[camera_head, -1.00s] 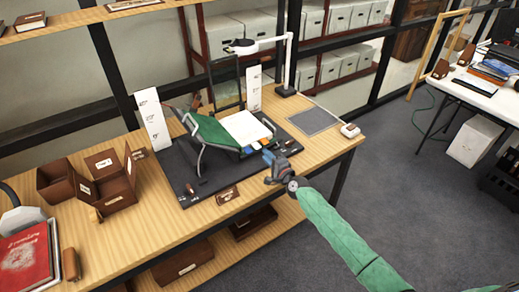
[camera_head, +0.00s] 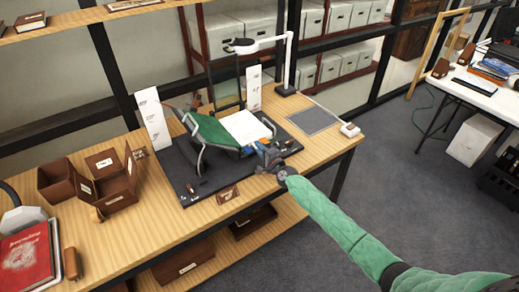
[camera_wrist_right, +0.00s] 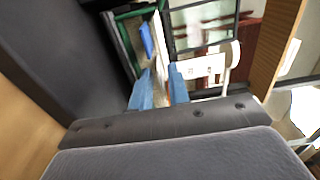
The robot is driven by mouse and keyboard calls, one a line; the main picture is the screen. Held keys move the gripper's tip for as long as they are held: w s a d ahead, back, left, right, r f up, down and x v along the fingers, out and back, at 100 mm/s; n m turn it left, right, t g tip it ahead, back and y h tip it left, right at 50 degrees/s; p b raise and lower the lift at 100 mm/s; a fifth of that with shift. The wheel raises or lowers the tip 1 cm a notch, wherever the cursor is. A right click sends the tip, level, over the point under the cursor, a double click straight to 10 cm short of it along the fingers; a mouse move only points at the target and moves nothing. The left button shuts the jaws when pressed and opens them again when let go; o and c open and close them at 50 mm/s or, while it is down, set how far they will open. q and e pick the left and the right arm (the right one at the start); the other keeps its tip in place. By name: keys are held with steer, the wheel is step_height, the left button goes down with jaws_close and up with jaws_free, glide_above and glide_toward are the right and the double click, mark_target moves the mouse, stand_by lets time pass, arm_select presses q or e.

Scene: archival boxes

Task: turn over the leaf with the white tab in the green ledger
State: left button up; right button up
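The green ledger (camera_head: 218,134) lies open in a metal-framed cradle on a dark mat (camera_head: 180,173). Its white pages (camera_head: 246,126) face up on the right side, with small orange and blue tabs at their right edge; I cannot make out a white tab. My right gripper (camera_head: 268,153) is at the ledger's right front corner, close to the tabs. In the right wrist view its blue fingers (camera_wrist_right: 160,90) are apart, and the thin edge of the ledger (camera_wrist_right: 147,42) with a blue tab shows just beyond them. Whether they touch a leaf is unclear. My left gripper is out of view.
Brown boxes (camera_head: 117,190) stand left of the mat, and a red book (camera_head: 25,262) lies at the front left. A white lamp (camera_head: 291,50) rises behind the ledger. A grey pad (camera_head: 313,121) lies to the right. White cards stand behind the mat.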

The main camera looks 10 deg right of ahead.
jaws_close()
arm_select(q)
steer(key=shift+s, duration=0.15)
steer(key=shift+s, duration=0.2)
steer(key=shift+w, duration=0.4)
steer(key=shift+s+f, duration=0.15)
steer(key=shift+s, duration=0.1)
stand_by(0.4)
